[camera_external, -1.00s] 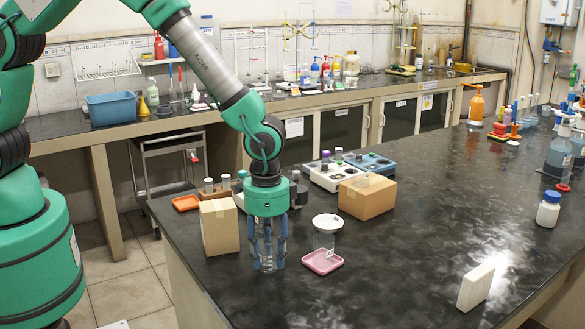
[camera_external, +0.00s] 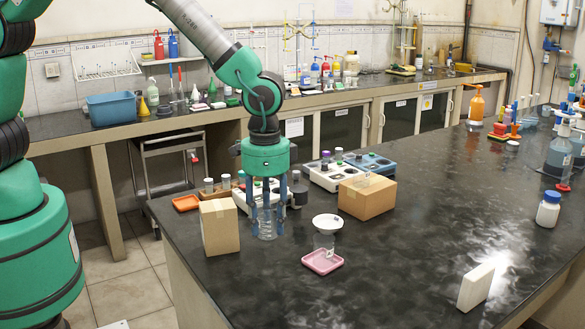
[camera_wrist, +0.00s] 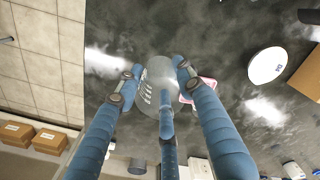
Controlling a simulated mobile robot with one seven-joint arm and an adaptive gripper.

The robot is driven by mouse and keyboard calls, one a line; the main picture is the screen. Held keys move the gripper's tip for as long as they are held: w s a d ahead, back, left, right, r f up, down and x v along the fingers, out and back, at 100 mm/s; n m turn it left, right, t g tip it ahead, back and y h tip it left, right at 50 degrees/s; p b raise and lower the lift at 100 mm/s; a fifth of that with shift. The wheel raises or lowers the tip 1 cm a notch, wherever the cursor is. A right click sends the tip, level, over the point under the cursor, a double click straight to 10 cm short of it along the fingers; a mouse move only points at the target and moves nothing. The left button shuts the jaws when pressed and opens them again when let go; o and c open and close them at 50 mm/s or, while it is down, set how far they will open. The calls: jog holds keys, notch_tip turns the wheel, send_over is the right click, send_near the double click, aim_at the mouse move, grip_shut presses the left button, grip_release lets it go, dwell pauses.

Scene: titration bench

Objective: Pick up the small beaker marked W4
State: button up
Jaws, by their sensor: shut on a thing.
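A small clear glass beaker (camera_external: 266,230) hangs upright between the blue fingers of my gripper (camera_external: 266,212). In the wrist view the beaker (camera_wrist: 152,98) sits between the three fingers of the gripper (camera_wrist: 158,82), with small marks on its side that I cannot read. Its base appears above the black bench top. The dish (camera_wrist: 267,65) carries a small dark mark in the wrist view, too small to read.
A cardboard box (camera_external: 219,228) stands close left of my gripper, and another (camera_external: 367,198) stands to the right. Grey and blue racks (camera_external: 330,174) with vials lie behind. A white block (camera_external: 475,287) stands at front right. The bench's middle is mostly clear.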

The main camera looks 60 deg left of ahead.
jog(key=shift+r, duration=0.45)
dwell(0.4)
